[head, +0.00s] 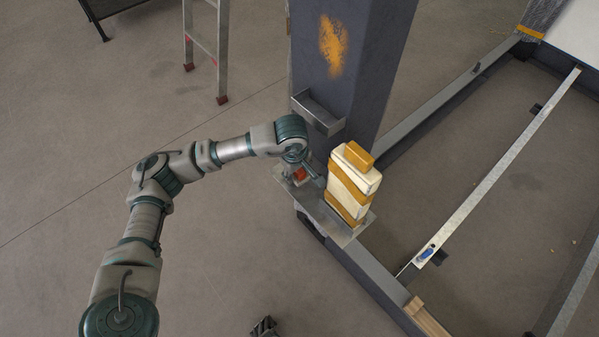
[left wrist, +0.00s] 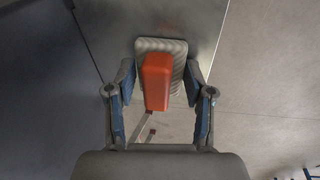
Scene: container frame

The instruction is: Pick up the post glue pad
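A red-orange block on a pale ribbed pad, which I take to be the post glue pad (left wrist: 156,80), lies on a grey metal shelf plate. In the head view the red-orange piece (head: 299,174) shows small, partly hidden by my left wrist. My left gripper (left wrist: 158,78) is open, with one finger on each side of the block. Gaps show between the fingers and the red-orange block. In the head view the left gripper (head: 306,178) is over the shelf at the post's foot. Only the dark tip of my right gripper (head: 264,327) shows at the bottom edge.
The dark post (head: 345,70) with a small metal tray (head: 318,112) rises behind. A ladder (head: 204,45) stands at the back left. Frame rails (head: 500,165) lie right.

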